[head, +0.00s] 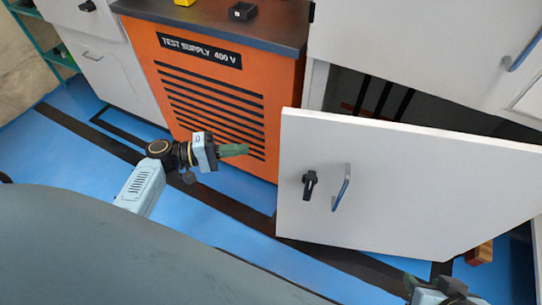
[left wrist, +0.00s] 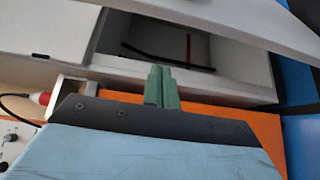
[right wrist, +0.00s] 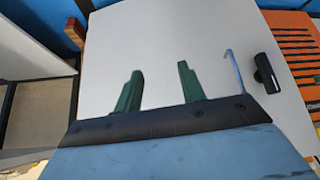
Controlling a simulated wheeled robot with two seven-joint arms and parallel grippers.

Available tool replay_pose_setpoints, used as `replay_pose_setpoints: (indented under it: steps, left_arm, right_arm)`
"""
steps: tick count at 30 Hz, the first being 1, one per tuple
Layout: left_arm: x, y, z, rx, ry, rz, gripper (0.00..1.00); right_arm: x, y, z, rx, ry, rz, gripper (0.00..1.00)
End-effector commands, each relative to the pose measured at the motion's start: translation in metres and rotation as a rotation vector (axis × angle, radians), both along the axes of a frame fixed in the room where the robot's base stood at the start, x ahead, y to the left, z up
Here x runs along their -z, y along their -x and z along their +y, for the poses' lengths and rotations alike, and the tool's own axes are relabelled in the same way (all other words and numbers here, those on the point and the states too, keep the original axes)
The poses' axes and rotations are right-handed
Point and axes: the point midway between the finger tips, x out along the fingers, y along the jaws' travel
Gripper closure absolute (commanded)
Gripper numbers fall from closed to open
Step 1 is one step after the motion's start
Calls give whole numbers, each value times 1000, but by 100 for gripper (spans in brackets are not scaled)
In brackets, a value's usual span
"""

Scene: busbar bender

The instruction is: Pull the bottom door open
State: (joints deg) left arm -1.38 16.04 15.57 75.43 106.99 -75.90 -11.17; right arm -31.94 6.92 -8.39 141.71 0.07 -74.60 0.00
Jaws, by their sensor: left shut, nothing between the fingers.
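The white bottom door (head: 405,190) stands swung open, its left edge away from the cabinet and a dark gap above and behind it. It carries a metal pull handle (head: 341,187) and a black latch knob (head: 310,184). My left gripper (head: 245,150) is shut and empty, in front of the orange unit and left of the door's free edge. My right gripper (right wrist: 160,85) is open and empty, its fingers apart before the door's face (right wrist: 190,40). The handle (right wrist: 232,68) and knob (right wrist: 265,72) lie right of its fingers in the right wrist view.
The orange test supply unit (head: 225,110) with a dark top stands left of the door. The cabinet interior (left wrist: 165,50) shows in the left wrist view. A closed white upper door (head: 420,45) is above. Blue floor (head: 240,242) with black stripes is clear in front.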

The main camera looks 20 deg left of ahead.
Motion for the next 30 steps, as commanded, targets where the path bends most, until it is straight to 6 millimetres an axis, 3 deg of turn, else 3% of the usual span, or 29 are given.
replay_pose_setpoints:
  steps: [7, 19, 24, 30]
  left_arm:
    - [-7, -15, -14, -9, 33, -18, 100]
    - [-6, -60, -84, -8, 31, -18, 100]
    - [-6, -32, -87, -10, 29, -14, 100]
    - [-6, -20, -90, -10, 29, -14, 100]
  right_arm:
    - [-8, -10, 5, -6, -17, -68, 60]
    - [-43, -52, 26, -35, -96, -383, 60]
    - [-40, -49, 23, -32, -87, -350, 60]
    - [-40, -48, 23, -32, -87, -349, 60]
